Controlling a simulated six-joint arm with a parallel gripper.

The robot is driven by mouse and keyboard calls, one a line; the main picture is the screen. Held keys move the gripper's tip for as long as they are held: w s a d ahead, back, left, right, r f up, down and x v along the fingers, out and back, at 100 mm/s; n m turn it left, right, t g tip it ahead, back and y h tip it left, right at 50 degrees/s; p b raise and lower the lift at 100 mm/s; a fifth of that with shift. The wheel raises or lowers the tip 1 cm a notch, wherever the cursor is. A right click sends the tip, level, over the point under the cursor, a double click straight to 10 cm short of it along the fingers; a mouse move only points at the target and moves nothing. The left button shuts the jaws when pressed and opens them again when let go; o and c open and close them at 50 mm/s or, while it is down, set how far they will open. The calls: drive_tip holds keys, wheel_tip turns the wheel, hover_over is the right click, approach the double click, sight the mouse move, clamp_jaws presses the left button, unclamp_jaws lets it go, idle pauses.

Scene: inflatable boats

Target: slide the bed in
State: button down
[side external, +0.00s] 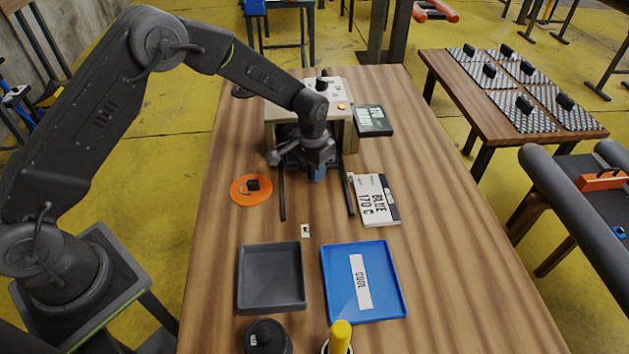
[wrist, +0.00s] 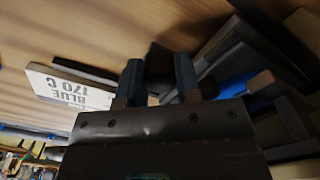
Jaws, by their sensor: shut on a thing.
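The beige press (side external: 336,92) stands at the far end of the wooden table, with an orange button and a dark knob on top. Two dark rails (side external: 282,198) run out of its front towards the camera. My gripper (side external: 316,168) is low between the rails, right at the press opening. In the wrist view its fingers (wrist: 160,84) are closed around a dark block, seemingly the handle of the bed. A bit of blue shows under the gripper in the side view. The bed itself is mostly hidden by my gripper and the press, so how far in it sits is unclear.
A white BLUE 170 C card (side external: 375,201) lies close beside the right rail. An orange disc (side external: 251,190) lies left of the rails. A grey tray (side external: 240,290) and a blue COOL tray (side external: 393,285) stand nearer the camera.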

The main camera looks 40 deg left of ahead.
drive_tip(key=shift+w+a, duration=0.45)
drive_tip(key=shift+a, duration=0.05)
drive_tip(key=c, duration=0.8)
unclamp_jaws()
drive_tip(key=shift+r, duration=0.15)
wheel_tip(320, 180, up, 14)
drive_tip(key=shift+f, duration=0.2)
